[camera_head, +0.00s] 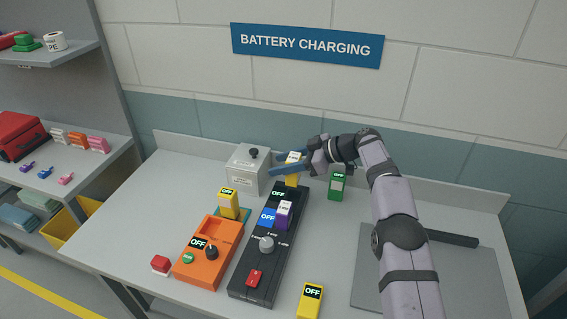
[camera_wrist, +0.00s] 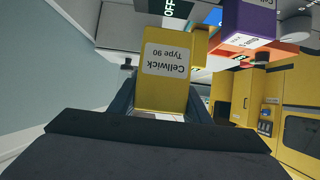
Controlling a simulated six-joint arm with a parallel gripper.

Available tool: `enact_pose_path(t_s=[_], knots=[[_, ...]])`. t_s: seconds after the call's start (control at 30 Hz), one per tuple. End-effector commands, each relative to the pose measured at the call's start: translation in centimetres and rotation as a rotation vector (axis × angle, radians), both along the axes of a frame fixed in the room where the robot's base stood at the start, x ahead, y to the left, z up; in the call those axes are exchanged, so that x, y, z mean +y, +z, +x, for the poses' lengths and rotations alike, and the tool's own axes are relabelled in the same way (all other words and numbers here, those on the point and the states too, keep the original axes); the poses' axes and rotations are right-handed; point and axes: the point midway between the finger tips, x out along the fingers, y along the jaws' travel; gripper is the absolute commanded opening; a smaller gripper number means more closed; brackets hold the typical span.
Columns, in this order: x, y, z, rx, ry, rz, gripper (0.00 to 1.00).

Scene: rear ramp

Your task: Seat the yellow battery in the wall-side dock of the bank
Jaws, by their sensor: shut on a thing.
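My gripper (camera_head: 290,166) is shut on a yellow battery (camera_head: 291,181) at the wall-side end of the black bank (camera_head: 257,283). In the wrist view the yellow battery (camera_wrist: 165,65), labelled Cellwick Type 90, sits between the jaws, its far end close to the bank's dark top and an OFF display. The battery looks roughly upright in the head view. I cannot tell whether its foot is inside the wall-side dock or just above it. A purple battery (camera_head: 285,214) stands in the bank's other dock, beside a blue OFF display (camera_head: 267,218).
A grey box (camera_head: 248,168) with a black knob stands left of my gripper; a green battery (camera_head: 338,186) stands right. A red block (camera_head: 160,265) lies front left.

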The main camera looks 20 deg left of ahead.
Motion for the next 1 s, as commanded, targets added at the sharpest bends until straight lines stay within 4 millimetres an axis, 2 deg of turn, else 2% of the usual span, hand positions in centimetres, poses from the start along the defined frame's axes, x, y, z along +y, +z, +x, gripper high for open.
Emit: enact_pose_path(t_s=[0.3,1.0], knots=[[-0.2,0.0,0.0,-0.003,-0.001,0.002,0.05],[-0.1,-5.2,0.0,-0.002,-0.001,0.002,0.05]])
